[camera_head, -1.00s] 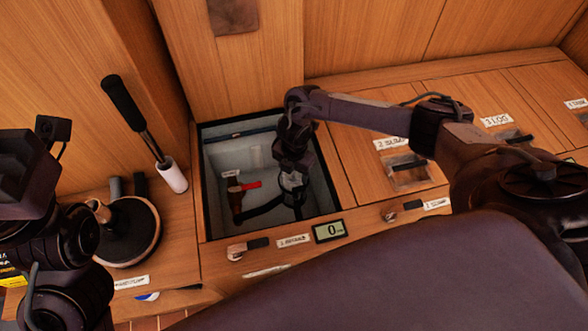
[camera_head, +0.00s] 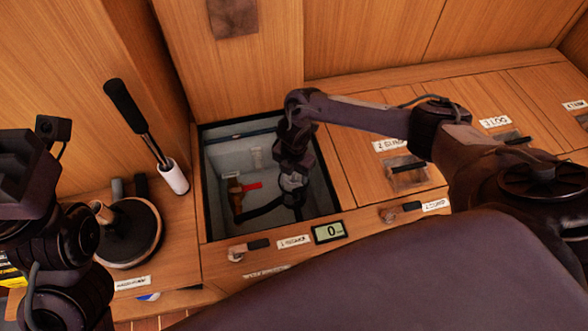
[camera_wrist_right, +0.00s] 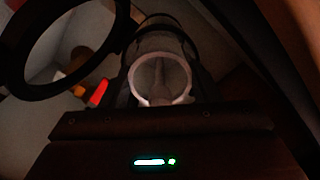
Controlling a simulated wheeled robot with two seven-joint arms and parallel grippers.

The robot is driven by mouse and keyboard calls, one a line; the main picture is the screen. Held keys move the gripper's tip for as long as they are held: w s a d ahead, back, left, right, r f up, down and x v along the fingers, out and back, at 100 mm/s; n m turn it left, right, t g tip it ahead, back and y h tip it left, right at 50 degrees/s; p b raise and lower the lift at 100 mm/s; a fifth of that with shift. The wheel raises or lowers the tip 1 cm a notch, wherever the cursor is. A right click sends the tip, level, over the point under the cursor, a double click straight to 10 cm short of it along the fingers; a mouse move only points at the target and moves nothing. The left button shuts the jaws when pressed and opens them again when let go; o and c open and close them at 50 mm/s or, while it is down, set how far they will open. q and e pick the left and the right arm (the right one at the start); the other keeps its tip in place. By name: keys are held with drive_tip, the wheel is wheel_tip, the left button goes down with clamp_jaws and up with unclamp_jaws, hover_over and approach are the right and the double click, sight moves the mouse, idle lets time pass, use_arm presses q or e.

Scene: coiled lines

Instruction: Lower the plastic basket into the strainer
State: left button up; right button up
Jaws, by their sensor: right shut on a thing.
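My right gripper (camera_head: 293,183) reaches down into a square recessed well (camera_head: 215,225). In the right wrist view its fingers are shut on a pale, round-rimmed piece (camera_wrist_right: 160,78), which seems to be the plastic basket. A translucent cylinder (camera_wrist_right: 160,42) shows just beyond that rim; it may be the strainer. The dim light does not show whether the basket is inside it or only in line with it. In the head view my gripper and wrist hide most of both. My left gripper (camera_head: 20,170) is at the left edge, its fingertips not shown.
A valve with a red handle (camera_head: 252,187) and a black hose (camera_head: 262,208) lie in the well, left of the gripper. A dark ring (camera_wrist_right: 10,65) shows left in the wrist view. A hand pump (camera_head: 172,178) stands left of the well. A small display (camera_head: 329,232) is at its front edge.

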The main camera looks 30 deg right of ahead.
drive_tip(key=o, duration=1.6)
drive_tip(key=shift+c, duration=0.2)
